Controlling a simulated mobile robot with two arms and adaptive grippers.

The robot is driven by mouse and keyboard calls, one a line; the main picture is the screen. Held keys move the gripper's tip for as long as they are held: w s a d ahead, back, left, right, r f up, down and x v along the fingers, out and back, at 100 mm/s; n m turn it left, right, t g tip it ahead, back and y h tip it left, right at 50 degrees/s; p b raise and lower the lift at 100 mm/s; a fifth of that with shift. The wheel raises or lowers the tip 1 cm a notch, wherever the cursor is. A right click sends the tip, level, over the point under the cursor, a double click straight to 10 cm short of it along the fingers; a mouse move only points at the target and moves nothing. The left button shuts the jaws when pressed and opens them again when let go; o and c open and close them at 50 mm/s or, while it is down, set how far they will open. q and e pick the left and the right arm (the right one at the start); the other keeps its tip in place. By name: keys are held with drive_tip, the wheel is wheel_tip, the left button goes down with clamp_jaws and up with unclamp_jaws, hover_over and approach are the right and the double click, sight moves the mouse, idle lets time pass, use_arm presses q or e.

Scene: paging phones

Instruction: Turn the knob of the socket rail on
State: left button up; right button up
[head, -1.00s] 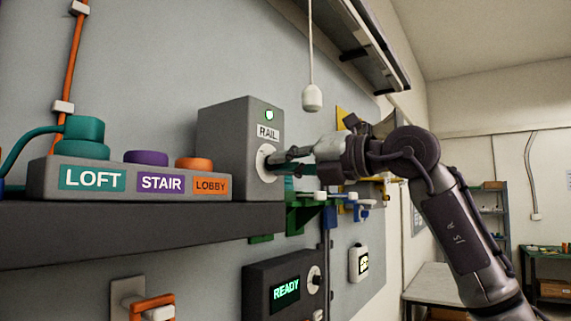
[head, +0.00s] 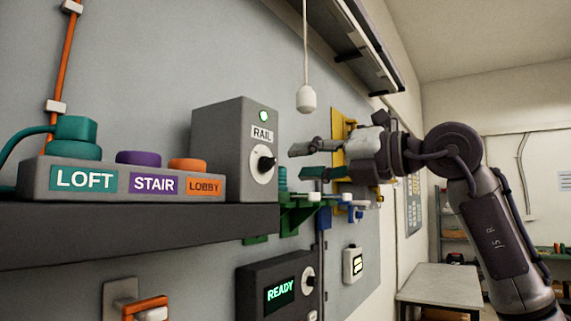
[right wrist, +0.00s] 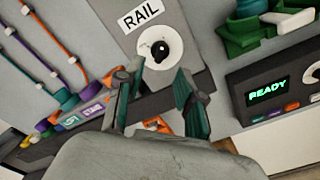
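The grey socket rail box (head: 222,150), labelled RAIL, stands on a dark shelf in the head view. Its green lamp (head: 263,116) is lit. Its black knob (head: 266,163) sits on a round white dial and is bare of any gripper. The knob also shows in the right wrist view (right wrist: 160,52), beyond my fingertips. My right gripper (head: 307,161) is open and empty, a short way right of the knob and apart from it. Its two fingers, with teal pads, are spread in the right wrist view (right wrist: 160,85). My left gripper is not in view.
A strip with LOFT, STAIR and LOBBY plugs (head: 120,180) stands left of the box. A white pull-cord bob (head: 306,99) hangs near my right gripper. Green brackets (head: 298,212) and a READY unit (head: 280,291) are below. A pale table (head: 440,285) stands at right.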

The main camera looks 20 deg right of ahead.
drive_tip(key=v, duration=0.6)
drive_tip(key=shift+d, duration=0.15)
drive_tip(key=shift+s, duration=0.1)
